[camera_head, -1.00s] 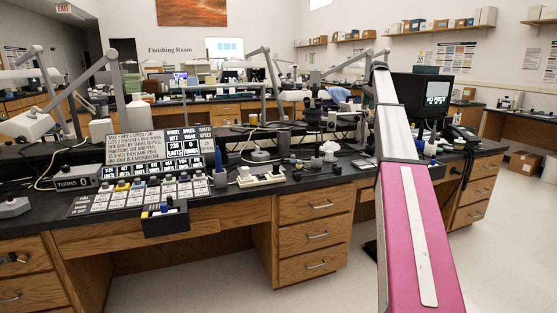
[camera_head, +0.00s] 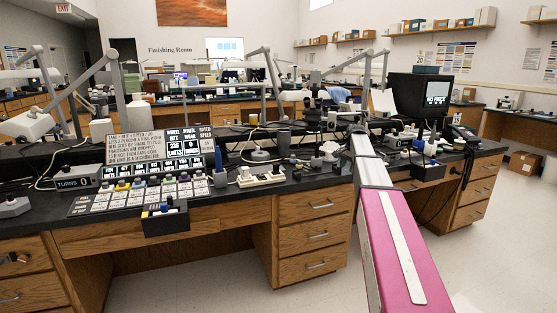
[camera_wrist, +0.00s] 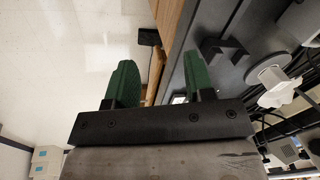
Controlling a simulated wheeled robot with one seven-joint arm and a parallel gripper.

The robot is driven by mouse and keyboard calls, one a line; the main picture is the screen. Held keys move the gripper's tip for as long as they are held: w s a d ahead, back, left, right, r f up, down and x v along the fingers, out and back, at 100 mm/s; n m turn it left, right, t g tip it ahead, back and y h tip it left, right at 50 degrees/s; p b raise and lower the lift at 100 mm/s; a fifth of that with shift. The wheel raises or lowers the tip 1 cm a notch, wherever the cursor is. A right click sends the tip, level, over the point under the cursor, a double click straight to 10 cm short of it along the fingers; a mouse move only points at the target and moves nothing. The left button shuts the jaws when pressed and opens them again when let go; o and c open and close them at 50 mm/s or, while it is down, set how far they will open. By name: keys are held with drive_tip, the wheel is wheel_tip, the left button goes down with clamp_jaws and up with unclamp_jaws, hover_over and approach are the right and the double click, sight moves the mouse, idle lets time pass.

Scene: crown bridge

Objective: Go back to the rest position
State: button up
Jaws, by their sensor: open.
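My gripper (camera_wrist: 162,78) shows in the wrist view with its two green fingers spread apart and nothing between them. One finger is over the pale floor and the other over the dark bench top (camera_wrist: 228,72) near its wooden edge. In the head view my pink and grey arm reaches forward over the right part of the bench. My gripper cannot be made out there.
A bench (camera_head: 290,190) with wooden drawers spans the head view. Lamp arms rise behind.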

drive_tip(key=s+a+f+n, duration=0.3)
drive_tip(key=s+f, duration=0.5)
drive_tip(key=s, duration=0.5)
drive_tip(key=s+a+f+n+g, duration=0.1)
drive_tip(key=s+a+f+n, duration=0.2)
drive_tip(key=s, duration=1.1)
drive_tip(key=s+a+f+n+g, duration=0.1)
drive_tip(key=s+a+f+n, duration=0.2)
drive_tip(key=s+a+f, duration=0.5)
drive_tip(key=s+f, duration=0.6)
drive_tip(key=f, duration=0.1)
drive_tip(key=shift+f+n+h, duration=0.25)
drive_tip(key=shift+n+h, duration=0.15)
